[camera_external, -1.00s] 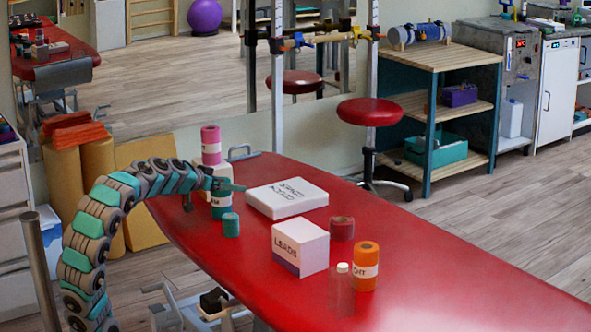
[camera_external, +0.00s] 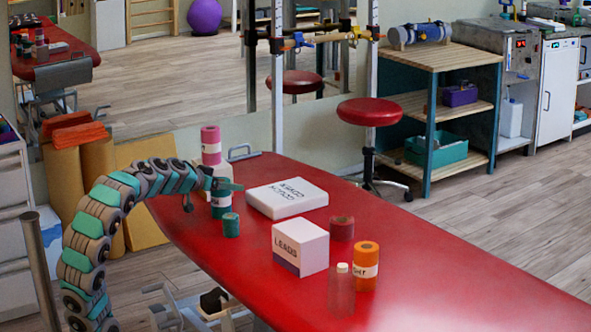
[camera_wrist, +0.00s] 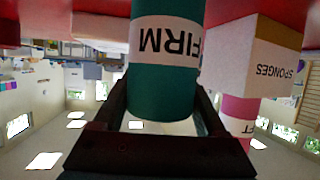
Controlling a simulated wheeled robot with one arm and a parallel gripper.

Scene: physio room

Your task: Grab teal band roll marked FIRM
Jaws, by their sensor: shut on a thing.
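The teal band roll (camera_wrist: 165,85) fills the middle of the wrist view, with a white label reading FIRM, upside down there. It stands between the two dark fingers of my gripper (camera_wrist: 165,112), which is shut on it. In the external view my gripper (camera_external: 222,187) is at the far left part of the red table, around the upper part of the teal roll (camera_external: 221,207). The roll looks upright. Its lower end is cut off in the wrist view, so I cannot tell whether it touches the table.
A SPONGES box (camera_wrist: 245,60) with a pink roll (camera_external: 211,140) on it stands close beside the roll. A short teal roll (camera_external: 231,225) is just in front.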

